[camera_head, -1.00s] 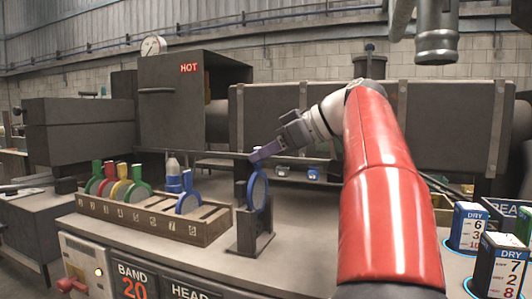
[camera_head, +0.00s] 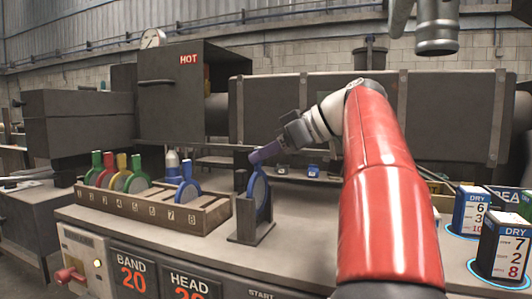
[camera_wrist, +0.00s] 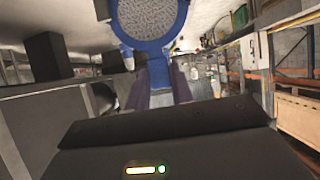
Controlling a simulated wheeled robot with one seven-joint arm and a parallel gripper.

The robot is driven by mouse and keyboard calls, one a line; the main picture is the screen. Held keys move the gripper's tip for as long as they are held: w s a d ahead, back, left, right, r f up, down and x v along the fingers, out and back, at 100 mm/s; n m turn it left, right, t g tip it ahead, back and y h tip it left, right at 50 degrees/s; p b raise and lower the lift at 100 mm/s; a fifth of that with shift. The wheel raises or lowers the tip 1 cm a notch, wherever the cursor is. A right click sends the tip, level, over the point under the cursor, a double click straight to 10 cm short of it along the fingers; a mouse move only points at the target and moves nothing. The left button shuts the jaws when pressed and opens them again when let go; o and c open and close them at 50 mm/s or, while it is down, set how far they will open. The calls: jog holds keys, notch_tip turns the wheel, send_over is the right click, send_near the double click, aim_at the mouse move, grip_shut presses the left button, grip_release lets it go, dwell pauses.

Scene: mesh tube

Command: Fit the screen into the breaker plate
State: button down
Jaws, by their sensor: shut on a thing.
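A round screen with a blue rim and grey mesh (camera_wrist: 148,20) fills the top middle of the wrist view. Its blue tab runs down between the purple fingers of my gripper (camera_wrist: 160,85), which is shut on it. In the head view, my gripper (camera_head: 262,153) comes from the upper right and holds the blue screen (camera_head: 259,190) upright by its top. The screen is seen nearly edge-on, at a dark stand (camera_head: 245,238) with an upright post. I cannot tell from these views whether the screen touches the stand, or which part is the breaker plate.
A numbered wooden rack (camera_head: 150,208) left of the stand holds green, red, yellow and blue handled discs. A dark box marked HOT (camera_head: 165,105) stands behind. White-blue DRY boxes (camera_head: 500,250) are at the right.

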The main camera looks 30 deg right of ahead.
aim_at(260, 174)
jog(key=shift+f+b, duration=1.7)
jog(key=shift+f, duration=0.25)
jog(key=c, duration=1.1)
grip_release()
jog(key=shift+c, duration=0.2)
